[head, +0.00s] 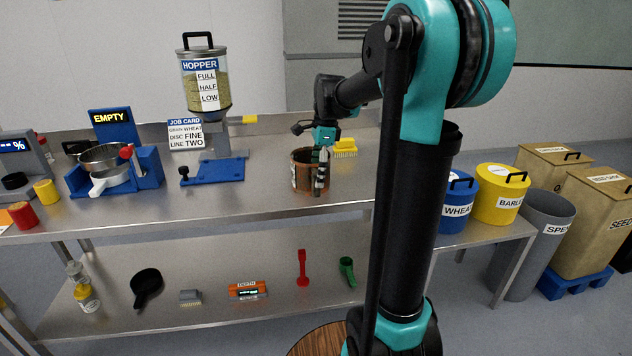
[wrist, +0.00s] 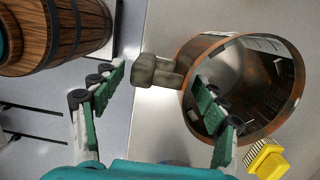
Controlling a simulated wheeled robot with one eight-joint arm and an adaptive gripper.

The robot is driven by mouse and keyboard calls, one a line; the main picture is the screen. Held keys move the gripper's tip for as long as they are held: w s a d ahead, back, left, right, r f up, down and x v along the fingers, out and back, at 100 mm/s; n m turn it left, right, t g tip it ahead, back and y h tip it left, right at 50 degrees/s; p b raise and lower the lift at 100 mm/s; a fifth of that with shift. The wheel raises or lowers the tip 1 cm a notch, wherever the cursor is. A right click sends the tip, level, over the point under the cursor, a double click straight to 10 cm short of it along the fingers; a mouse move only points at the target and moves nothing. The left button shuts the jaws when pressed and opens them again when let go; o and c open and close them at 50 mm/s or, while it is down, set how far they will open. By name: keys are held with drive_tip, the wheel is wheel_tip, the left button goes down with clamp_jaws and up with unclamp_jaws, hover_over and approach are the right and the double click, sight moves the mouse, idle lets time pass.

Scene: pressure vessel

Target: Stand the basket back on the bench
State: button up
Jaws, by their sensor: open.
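The basket (head: 302,172), a copper-brown round vessel, stands upright on the steel bench near its front edge, partly covered by my gripper. In the wrist view its open mouth and shiny inside (wrist: 255,75) show, with a stubby grey-brown handle (wrist: 158,72) out to the left. My gripper (head: 321,172) is low at the basket's right front side. In the wrist view my gripper (wrist: 158,98) has its fingers spread, with the handle between and beyond the tips. The right finger overlaps the basket's mouth; whether it is inside or above I cannot tell. I cannot see contact.
A yellow brush (head: 345,147) lies just behind the basket. The blue hopper stand (head: 215,170) is to the left, and blue (head: 457,205) and yellow (head: 500,207) tubs are to the right. A wooden barrel (wrist: 60,35) stands below, in front of the bench.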

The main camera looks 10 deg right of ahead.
wheel_tip(320, 180, up, 9)
drive_tip(key=d, duration=0.1)
drive_tip(key=shift+f, duration=0.15)
